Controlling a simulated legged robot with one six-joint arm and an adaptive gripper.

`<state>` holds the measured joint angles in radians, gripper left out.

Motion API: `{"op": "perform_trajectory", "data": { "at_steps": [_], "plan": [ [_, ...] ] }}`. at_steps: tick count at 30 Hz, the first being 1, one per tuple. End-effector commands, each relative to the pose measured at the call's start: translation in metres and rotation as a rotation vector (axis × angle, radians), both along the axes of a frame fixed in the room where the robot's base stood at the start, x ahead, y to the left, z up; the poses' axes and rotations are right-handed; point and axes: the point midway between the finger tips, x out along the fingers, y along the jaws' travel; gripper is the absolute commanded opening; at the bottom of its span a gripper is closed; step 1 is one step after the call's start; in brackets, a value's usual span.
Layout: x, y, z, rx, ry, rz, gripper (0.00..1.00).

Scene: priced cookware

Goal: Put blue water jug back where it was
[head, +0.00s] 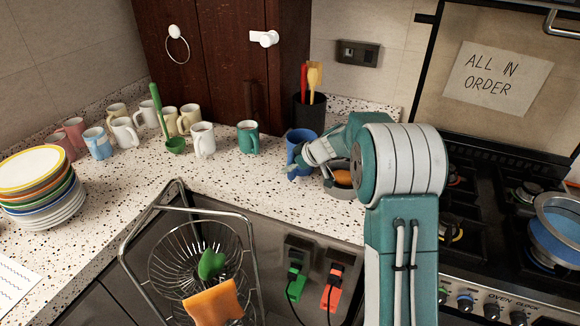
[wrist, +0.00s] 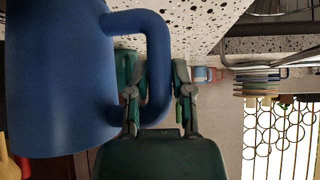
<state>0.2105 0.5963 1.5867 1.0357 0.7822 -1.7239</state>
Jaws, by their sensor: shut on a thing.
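The blue water jug (head: 297,140) is at the back of the speckled counter, in front of the dark utensil holder, and looks upright. In the wrist view the jug (wrist: 55,80) fills the left side, with its handle (wrist: 158,45) between my fingers. My gripper (head: 305,158) comes from the right in the head view and partly hides the jug. In the wrist view my gripper (wrist: 160,95) is shut on the handle. I cannot tell for sure whether the jug's base touches the counter.
A dark holder (head: 310,113) with red and yellow utensils stands behind the jug. A metal bowl (head: 345,192) with something orange sits close on the right. A green mug (head: 247,138) and several other mugs stand to the left. A wire basket (head: 165,262) is in front; the stove (head: 480,215) is right.

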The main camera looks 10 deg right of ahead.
Motion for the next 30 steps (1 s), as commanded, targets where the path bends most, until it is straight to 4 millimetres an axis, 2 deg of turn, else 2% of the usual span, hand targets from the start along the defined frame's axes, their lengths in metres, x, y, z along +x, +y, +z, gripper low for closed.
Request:
{"op": "perform_trajectory", "data": {
  "at_steps": [4, 5, 6, 7, 20, 30],
  "plan": [
    [0.0, 0.0, 0.0, 0.0, -0.001, -0.001, 0.0],
    [0.0, 0.0, 0.0, 0.0, 0.001, -0.001, 0.38],
    [0.0, 0.0, 0.0, 0.0, 0.001, -0.001, 0.55],
    [0.0, 0.0, 0.0, 0.0, 0.001, -0.001, 0.63],
    [-0.002, -0.003, 0.004, 0.0, -0.001, -0.001, 0.63],
    [-0.032, -0.035, 0.048, -0.001, -0.003, -0.003, 0.63]
  ]
}}
